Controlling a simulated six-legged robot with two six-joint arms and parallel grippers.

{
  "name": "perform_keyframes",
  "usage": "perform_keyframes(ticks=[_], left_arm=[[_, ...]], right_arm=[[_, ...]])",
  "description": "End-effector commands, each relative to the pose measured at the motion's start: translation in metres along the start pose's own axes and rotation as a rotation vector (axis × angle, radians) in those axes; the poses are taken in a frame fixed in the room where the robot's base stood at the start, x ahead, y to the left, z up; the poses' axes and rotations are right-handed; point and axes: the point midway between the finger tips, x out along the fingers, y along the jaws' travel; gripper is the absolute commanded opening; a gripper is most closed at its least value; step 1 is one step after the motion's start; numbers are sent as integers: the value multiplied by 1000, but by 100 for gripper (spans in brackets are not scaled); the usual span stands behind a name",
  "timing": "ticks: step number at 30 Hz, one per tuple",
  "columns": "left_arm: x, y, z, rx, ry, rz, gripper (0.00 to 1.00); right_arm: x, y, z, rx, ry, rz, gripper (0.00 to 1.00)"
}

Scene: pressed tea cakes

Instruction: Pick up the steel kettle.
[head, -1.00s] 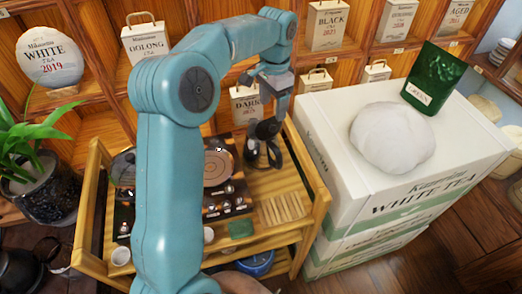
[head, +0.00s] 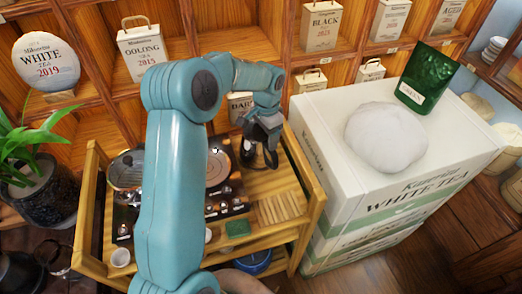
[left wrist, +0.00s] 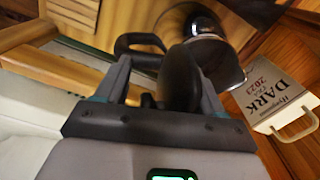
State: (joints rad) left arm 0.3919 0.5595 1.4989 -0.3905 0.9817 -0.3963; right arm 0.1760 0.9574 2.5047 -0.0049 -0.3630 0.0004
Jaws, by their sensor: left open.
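The steel kettle (left wrist: 215,60) shows in the left wrist view, top centre, as a shiny dark rounded body. A black loop-shaped handle (left wrist: 140,40) is left of it, near the fingertips. My left gripper (left wrist: 160,88) is open below the handle in that view; a dark oval part lies between its fingers. I cannot tell whether the fingers touch the kettle. In the head view my left gripper (head: 262,152) is low over the wooden tea cart (head: 285,185). My own arm mostly hides the kettle there. My right gripper is not in view.
A small green cloth (head: 237,228) and a slatted wooden piece (head: 278,208) lie nearer the front. White tea boxes (head: 395,200) stand close on the right. A DARK tea box (left wrist: 278,98) is beside the kettle in the wrist view.

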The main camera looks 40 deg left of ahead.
Motion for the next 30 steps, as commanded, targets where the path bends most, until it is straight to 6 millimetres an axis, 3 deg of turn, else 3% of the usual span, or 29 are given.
perform_keyframes(ticks=[1, 2, 6, 8, 30], left_arm=[[0, 0, 0, 0, 0, 0, 68], [0, 0, 0, 0, 0, 0, 62], [0, 0, 0, 0, 0, 0, 16], [0, 0, 0, 0, 0, 0, 0], [-1, 0, 0, 0, 1, -2, 0]], right_arm=[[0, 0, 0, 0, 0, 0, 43], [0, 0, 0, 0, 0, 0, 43], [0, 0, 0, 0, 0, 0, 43], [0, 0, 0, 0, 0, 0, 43], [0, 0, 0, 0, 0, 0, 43]])
